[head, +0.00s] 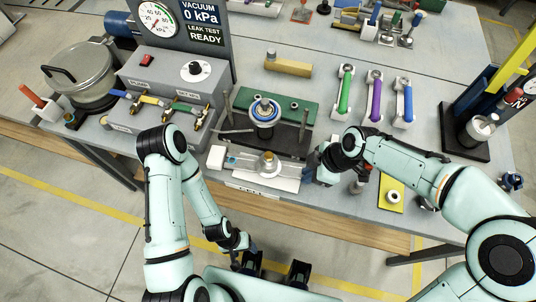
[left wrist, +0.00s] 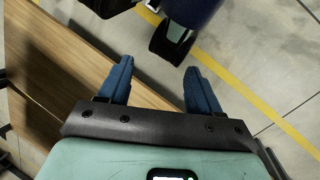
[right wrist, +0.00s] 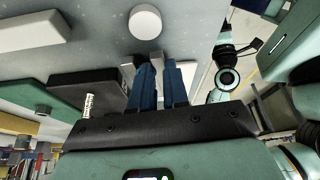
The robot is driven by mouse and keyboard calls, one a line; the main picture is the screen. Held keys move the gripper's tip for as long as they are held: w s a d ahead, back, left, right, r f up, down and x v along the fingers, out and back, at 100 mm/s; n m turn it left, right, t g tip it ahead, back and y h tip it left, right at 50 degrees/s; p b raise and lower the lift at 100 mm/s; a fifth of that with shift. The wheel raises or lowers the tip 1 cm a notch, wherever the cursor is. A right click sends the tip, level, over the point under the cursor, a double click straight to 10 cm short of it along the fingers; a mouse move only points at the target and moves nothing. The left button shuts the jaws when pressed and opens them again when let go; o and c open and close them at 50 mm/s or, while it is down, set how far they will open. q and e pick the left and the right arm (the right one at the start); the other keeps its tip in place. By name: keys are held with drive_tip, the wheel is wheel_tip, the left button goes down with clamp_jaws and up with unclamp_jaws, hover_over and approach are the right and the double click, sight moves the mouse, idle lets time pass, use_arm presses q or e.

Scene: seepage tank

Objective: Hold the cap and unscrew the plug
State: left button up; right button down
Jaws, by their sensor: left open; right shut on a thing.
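The brass-coloured plug (head: 268,157) stands upright near the middle of a pale holder (head: 242,160) at the table's front. A white cap surrounds the plug's base. My right gripper (head: 312,168) reaches in from the right at the holder's right end. In the right wrist view its blue fingers (right wrist: 158,75) are close together around a pale piece, which seems to be part of the cap; the fingers hide most of it. My left gripper (head: 243,256) hangs below the table's front edge. In the left wrist view its fingers (left wrist: 157,78) are wide apart with nothing between them.
Behind the holder stand a green block (head: 300,108) and a blue-ringed part (head: 265,110). A yellow pad (head: 391,204) with a white ring is right of my right gripper. A valve panel (head: 175,85) stands left.

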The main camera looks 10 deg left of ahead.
use_arm(q)
drive_tip(key=c, duration=0.4)
